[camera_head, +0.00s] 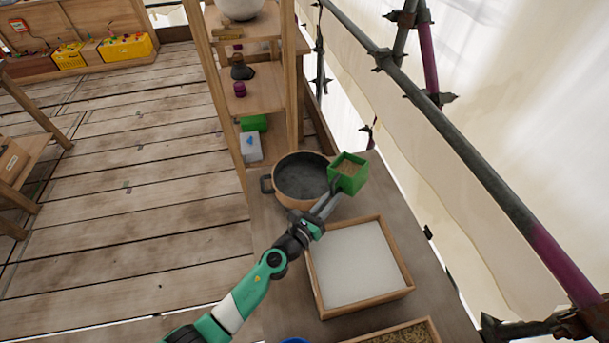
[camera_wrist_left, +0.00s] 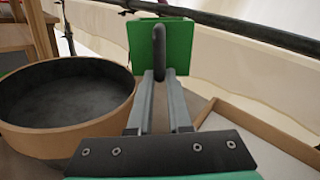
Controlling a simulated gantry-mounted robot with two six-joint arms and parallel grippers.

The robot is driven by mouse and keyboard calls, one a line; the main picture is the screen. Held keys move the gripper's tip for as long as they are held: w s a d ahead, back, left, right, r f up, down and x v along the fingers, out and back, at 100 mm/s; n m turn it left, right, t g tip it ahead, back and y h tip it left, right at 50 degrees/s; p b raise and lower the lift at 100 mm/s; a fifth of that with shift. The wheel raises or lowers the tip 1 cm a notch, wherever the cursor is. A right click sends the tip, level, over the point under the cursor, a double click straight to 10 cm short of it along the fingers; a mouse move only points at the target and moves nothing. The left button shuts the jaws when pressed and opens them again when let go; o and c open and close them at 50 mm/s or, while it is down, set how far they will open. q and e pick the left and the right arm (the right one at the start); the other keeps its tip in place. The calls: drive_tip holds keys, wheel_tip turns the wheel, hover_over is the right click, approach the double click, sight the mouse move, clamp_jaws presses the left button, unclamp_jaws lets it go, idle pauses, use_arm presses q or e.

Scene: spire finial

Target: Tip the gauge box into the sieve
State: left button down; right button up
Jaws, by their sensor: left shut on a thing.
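The green gauge box (camera_head: 347,174) is upright and holds brownish, sand-like material. My left gripper (camera_head: 333,188) is shut on it, at the dark handle on its near side. In the left wrist view the box (camera_wrist_left: 178,45) stands straight ahead, and my left gripper (camera_wrist_left: 158,75) has both fingers at the handle. The round sieve (camera_head: 284,196), with a wooden rim and dark inside, sits on the bench just left of the box. It also shows at the left of the left wrist view (camera_wrist_left: 62,142). The sieve looks empty. My right gripper is out of view.
A wooden tray (camera_head: 390,292) of white material lies on the bench (camera_head: 440,300) nearer me. Another tray (camera_head: 430,328) with brown grains is cut off below. A wooden shelf (camera_head: 240,150) stands behind the sieve; scaffold poles (camera_head: 470,165) run along the right.

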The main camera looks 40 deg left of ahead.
use_arm(q)
drive_tip(key=shift+s+a+r+n+p, duration=0.3)
drive_tip(key=shift+a+n+p, duration=0.2)
drive_tip(key=shift+n, duration=0.2)
drive_tip(key=shift+r+n, duration=0.15)
drive_tip(key=shift+n, duration=0.15)
drive_tip(key=s+a+n+p, duration=0.1)
drive_tip(key=s+n+p, duration=0.2)
drive_tip(key=s+n, duration=0.2)
drive_tip(key=shift+s+a+r+p, duration=0.3)
drive_tip(key=shift+s+a, duration=0.1)
drive_tip(key=shift+s, duration=0.6)
